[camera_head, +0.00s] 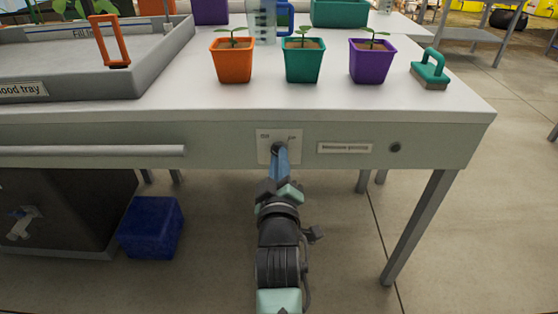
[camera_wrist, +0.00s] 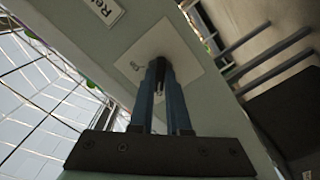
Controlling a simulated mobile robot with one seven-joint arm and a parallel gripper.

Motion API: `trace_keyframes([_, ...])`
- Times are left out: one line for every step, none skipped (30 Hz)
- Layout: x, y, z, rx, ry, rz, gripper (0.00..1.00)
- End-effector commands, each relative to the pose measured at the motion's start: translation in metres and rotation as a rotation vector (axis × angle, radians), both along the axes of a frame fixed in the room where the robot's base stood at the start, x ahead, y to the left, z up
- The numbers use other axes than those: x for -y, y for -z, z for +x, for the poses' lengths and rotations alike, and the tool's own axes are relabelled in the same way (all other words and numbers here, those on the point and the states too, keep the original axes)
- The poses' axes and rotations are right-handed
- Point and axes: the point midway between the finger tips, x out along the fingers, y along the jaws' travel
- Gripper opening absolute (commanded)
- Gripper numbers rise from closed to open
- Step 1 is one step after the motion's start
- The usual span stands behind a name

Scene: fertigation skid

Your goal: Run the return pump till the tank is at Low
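A pale switch plate (camera_head: 266,148) with a dark rotary knob (camera_head: 278,148) is on the bench's front panel. Small print stands at the plate's upper corners, too small to read. My gripper (camera_head: 280,160) reaches up to the knob; its blue fingers are close together around it. The wrist view shows the fingertips (camera_wrist: 160,66) at the plate (camera_wrist: 187,58), closed on the dark knob and hiding most of it. The knob's setting is hidden. A dark tank (camera_head: 75,205) stands under the bench at left; no level is readable on it.
A grey flood tray (camera_head: 150,75) with a fill-line label and an orange handle (camera_head: 112,40) sits on the bench. Orange (camera_head: 234,65), teal (camera_head: 303,65) and purple (camera_head: 371,65) pots and a brush (camera_head: 430,70) stand right. A blue bin (camera_head: 151,228) is on the floor.

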Motion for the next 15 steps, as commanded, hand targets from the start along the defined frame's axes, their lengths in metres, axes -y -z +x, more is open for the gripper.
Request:
trace_keyframes([-0.0001,0.0001,-0.0001,0.000,0.000,0.000,0.00])
trace_keyframes([-0.0001,0.0001,-0.0001,0.000,0.000,0.000,0.00])
trace_keyframes([-0.0001,0.0001,-0.0002,0.000,0.000,0.000,0.00])
trace_keyframes([-0.0001,0.0002,-0.0002,0.000,0.000,0.000,0.00])
trace_keyframes([0.0000,0.0001,-0.0002,0.000,0.000,0.000,0.00])
trace_keyframes([-0.0001,0.0002,-0.0002,0.000,0.000,0.000,0.00])
trace_keyframes([-0.0001,0.0002,-0.0002,0.000,0.000,0.000,0.00])
trace_keyframes([-0.0001,0.0001,-0.0002,0.000,0.000,0.001,0.00])
trace_keyframes([-0.0001,0.0001,-0.0002,0.000,0.000,0.002,0.00])
trace_keyframes([-0.0001,0.0000,-0.0002,0.000,0.000,0.004,0.00])
trace_keyframes([-0.0001,0.0000,-0.0002,0.000,0.000,0.007,0.00])
trace_keyframes([-0.0001,-0.0001,-0.0003,0.000,0.000,0.013,0.00])
trace_keyframes([-0.0002,-0.0002,-0.0003,-0.001,-0.001,0.018,0.00])
trace_keyframes([-0.0003,-0.0004,-0.0003,-0.001,-0.001,0.026,0.00])
trace_keyframes([-0.0004,-0.0006,-0.0003,-0.001,-0.001,0.040,0.00])
